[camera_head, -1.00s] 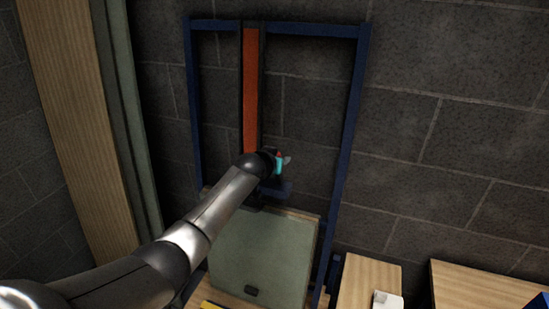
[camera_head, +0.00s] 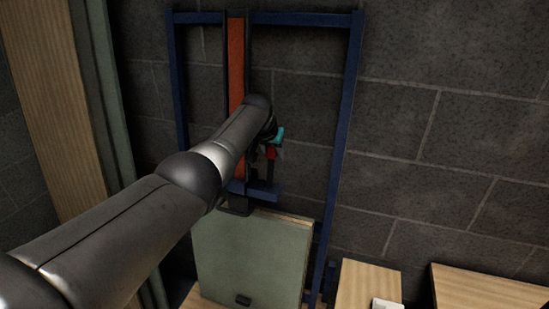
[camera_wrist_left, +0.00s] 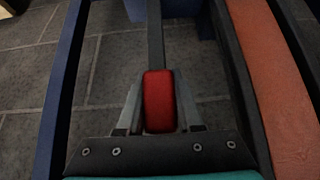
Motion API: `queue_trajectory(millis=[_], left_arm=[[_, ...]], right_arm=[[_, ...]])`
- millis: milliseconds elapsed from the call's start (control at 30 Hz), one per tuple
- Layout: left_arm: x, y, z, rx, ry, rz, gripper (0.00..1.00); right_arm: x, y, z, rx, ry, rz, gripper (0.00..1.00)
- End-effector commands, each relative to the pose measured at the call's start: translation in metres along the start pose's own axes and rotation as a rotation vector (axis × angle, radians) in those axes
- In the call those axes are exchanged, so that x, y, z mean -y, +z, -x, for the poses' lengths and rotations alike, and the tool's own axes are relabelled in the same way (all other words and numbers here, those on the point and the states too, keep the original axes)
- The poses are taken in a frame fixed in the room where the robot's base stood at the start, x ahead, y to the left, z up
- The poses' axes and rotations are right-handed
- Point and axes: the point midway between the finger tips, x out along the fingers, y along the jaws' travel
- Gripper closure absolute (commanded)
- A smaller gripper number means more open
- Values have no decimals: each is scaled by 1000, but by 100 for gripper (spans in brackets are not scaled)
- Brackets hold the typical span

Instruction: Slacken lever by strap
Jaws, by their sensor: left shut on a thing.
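The lever has a red grip (camera_head: 271,154) on a dark bar and sits by a blue bracket (camera_head: 263,191) on the blue frame. The strap appears to be the orange vertical band (camera_head: 236,60) between dark rails, just left of the lever. My left gripper (camera_head: 271,152) is at the lever, with its teal part above the red grip. In the left wrist view, the grip (camera_wrist_left: 159,101) lies between the two grey fingers, which are shut on it. The orange band (camera_wrist_left: 272,85) runs along the right there. My forearm hides part of the band. My right gripper is not in view.
A blue frame (camera_head: 344,130) stands against the dark block wall. A green panel (camera_head: 250,255) with a small dark handle is low inside it. Wooden boxes (camera_head: 368,283) stand at the lower right. A wooden post (camera_head: 50,90) is at the left.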

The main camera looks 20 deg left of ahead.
Motion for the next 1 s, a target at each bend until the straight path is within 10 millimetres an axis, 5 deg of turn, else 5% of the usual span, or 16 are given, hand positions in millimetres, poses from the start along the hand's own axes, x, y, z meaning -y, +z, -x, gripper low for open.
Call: queue_trajectory(millis=[900,933,1000], left_arm=[[0,6,-2,62,0,0,100],[0,6,-2,63,0,0,63],[0,5,-2,62,0,0,55]], right_arm=[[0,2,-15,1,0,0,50],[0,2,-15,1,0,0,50],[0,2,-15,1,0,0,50]])
